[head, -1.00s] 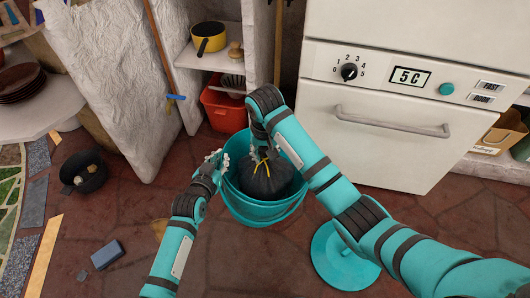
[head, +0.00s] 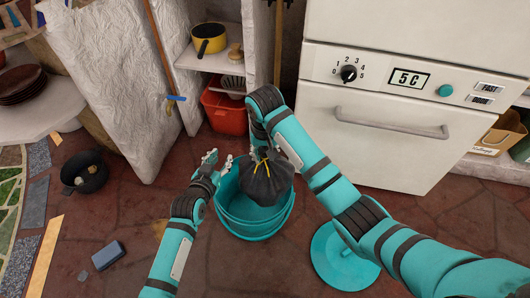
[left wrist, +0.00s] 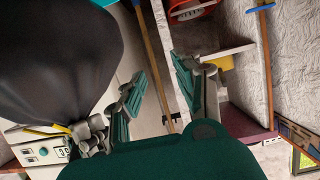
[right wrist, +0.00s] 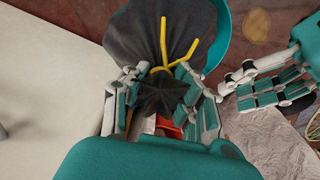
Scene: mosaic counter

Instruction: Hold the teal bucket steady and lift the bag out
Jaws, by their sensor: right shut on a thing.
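The black bag (head: 266,182), tied with a yellow tie, hangs from my right gripper (head: 262,150) above the teal bucket (head: 228,205). The bag's lower part overlaps the bucket's opening in the head view. In the right wrist view, my right gripper (right wrist: 160,95) is shut on the gathered neck of the bag (right wrist: 180,30). My left gripper (head: 209,162) is open and empty near the bucket's left rim; contact with the rim cannot be told. The left wrist view shows its fingers (left wrist: 163,95) apart, with the bag (left wrist: 55,55) close by.
A teal lid (head: 338,258) lies on the floor right of the bucket. A white oven (head: 390,120) stands behind it. A red bin (head: 224,112) is under the shelf. A dark pot (head: 85,176) and a blue block (head: 108,254) are at left.

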